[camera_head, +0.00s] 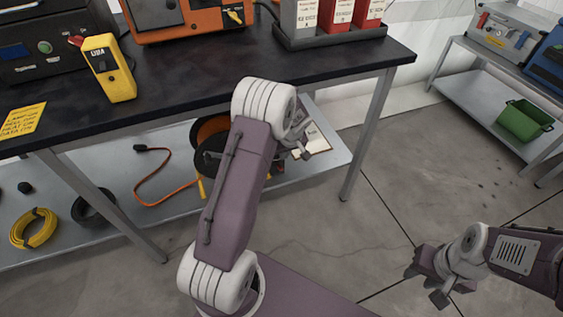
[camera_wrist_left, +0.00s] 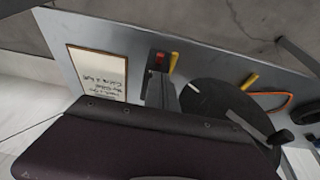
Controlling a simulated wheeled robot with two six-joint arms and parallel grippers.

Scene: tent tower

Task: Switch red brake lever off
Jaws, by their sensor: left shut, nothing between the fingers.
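A small red piece (camera_wrist_left: 160,60), which looks like the brake lever, shows in the left wrist view beside a yellow part (camera_wrist_left: 174,62). It sits next to the black cable reel (camera_wrist_left: 225,105). In the head view the reel (camera_head: 208,150) stands on the lower shelf, partly behind my left arm, and I cannot make out the red piece there. My left gripper (camera_head: 307,145) is shut and empty, to the right of the reel, under the tabletop. Whether it touches the lever is not clear. My right gripper (camera_head: 436,278) hangs over the floor, away from the bench; its jaw opening is unclear.
The dark bench top (camera_head: 190,88) overhangs the lower shelf (camera_head: 110,228). A framed note (camera_wrist_left: 97,73) lies beside the reel. An orange cord (camera_head: 165,180) and a yellow coil (camera_head: 34,229) lie on the shelf. A bench leg (camera_head: 366,135) stands right of my left gripper.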

